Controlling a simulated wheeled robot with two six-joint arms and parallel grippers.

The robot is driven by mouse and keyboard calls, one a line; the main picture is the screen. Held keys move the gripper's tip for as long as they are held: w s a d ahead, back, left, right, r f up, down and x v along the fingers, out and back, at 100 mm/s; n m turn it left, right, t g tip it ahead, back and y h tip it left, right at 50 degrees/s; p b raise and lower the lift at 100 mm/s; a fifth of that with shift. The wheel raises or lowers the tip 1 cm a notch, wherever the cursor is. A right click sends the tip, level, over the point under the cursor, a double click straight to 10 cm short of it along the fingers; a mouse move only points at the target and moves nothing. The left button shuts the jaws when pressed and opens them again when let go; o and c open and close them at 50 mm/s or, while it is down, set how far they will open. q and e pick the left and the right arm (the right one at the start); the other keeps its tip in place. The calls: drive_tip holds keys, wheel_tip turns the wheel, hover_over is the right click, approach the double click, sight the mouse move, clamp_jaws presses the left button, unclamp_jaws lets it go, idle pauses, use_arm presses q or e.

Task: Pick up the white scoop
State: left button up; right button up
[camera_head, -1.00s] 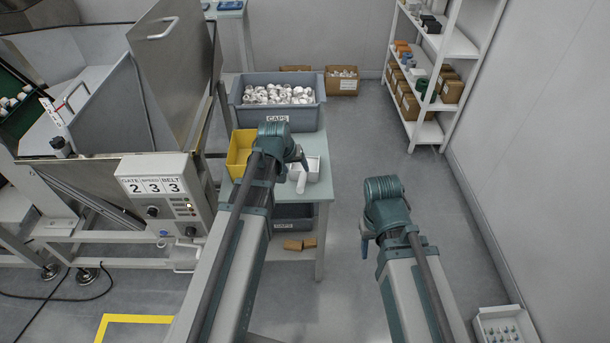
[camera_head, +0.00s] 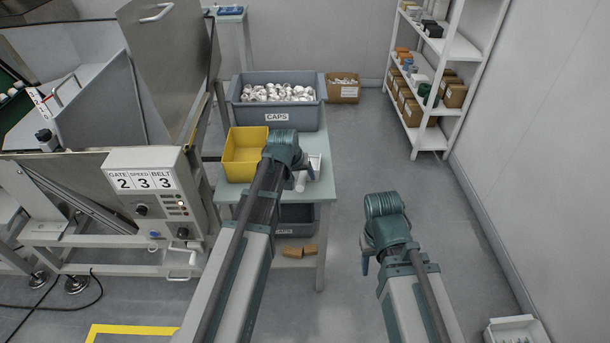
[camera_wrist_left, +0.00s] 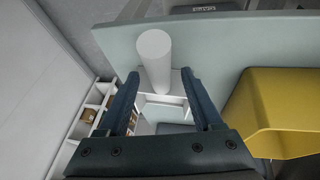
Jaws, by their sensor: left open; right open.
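The white scoop (camera_head: 300,182) lies on the pale green table, partly hidden behind my left wrist in the head view. In the left wrist view its round white handle (camera_wrist_left: 154,50) shows large, with its pale box-shaped body beyond the fingers. My left gripper (camera_head: 309,168) is open above the scoop; in the left wrist view its two dark blue fingers (camera_wrist_left: 160,76) stand to either side of the scoop, the handle showing between and past their tips. I cannot tell whether they touch it. My right gripper (camera_head: 365,258) is open and empty, over the floor right of the table.
A yellow bin (camera_head: 243,151) stands just left of the scoop, close to my left gripper; it also shows in the left wrist view (camera_wrist_left: 279,110). A grey CAPS crate (camera_head: 277,116) full of white caps stands behind. White shelves (camera_head: 452,45) are at right.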

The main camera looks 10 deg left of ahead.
use_arm(q)
drive_tip(key=shift+b+x, duration=0.55)
drive_tip(key=shift+x, duration=0.55)
drive_tip(key=shift+r, duration=0.1)
drive_tip(key=shift+c, duration=0.2)
clamp_jaws()
